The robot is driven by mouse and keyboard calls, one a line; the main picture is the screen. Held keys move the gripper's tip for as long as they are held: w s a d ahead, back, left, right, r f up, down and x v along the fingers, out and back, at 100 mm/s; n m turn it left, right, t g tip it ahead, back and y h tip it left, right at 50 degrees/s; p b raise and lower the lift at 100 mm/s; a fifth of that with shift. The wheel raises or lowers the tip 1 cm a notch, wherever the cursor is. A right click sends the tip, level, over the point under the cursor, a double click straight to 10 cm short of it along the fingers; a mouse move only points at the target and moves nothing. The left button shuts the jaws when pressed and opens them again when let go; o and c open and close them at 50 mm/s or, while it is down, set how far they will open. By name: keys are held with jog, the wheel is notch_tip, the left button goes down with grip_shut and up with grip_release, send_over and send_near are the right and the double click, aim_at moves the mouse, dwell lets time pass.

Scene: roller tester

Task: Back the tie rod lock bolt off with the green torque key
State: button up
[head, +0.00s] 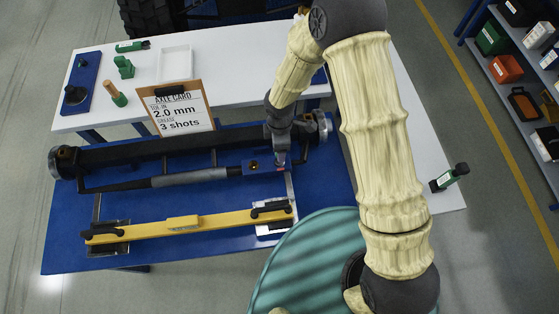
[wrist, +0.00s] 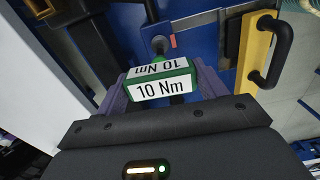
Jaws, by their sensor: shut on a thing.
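The green torque key (wrist: 162,84), labelled 10 Nm, sits between the two fingers of my gripper (wrist: 165,88) in the wrist view. My gripper is shut on it. Beyond the key a dark round end (wrist: 160,45) shows beside a small red mark; I cannot tell whether the key touches the lock bolt. In the head view my gripper (head: 281,158) points down near the right end of the tie rod (head: 190,178). The rod has a grey sleeve and a blue block (head: 251,168) with a brass-coloured spot. The key is mostly hidden there.
A yellow bar (head: 150,230) with black handles lies in front of the rod. An axle card (head: 178,108) reading toe-in 2.0 mm stands behind. Other green-labelled tools lie on the white table (head: 225,75), one at its right corner (head: 450,178). Shelves stand far right.

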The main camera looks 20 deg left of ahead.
jog(key=shift+r+p, duration=1.5)
jog(key=shift+r, duration=0.55)
jog(key=shift+f, duration=0.1)
jog(key=m+b, duration=0.1)
jog(key=m, duration=0.1)
jog(key=shift+f+m+b, duration=0.15)
jog(key=shift+m+b, duration=0.25)
jog(key=m+b, duration=0.1)
jog(key=m, duration=0.1)
jog(key=shift+m, duration=0.4)
jog(key=shift+r, duration=0.2)
jog(key=shift+m, duration=0.3)
jog(key=shift+f+m+b, duration=0.15)
jog(key=shift+m+b, duration=0.25)
jog(key=shift+m, duration=0.5)
jog(key=m, duration=0.4)
jog(key=shift+b, duration=0.35)
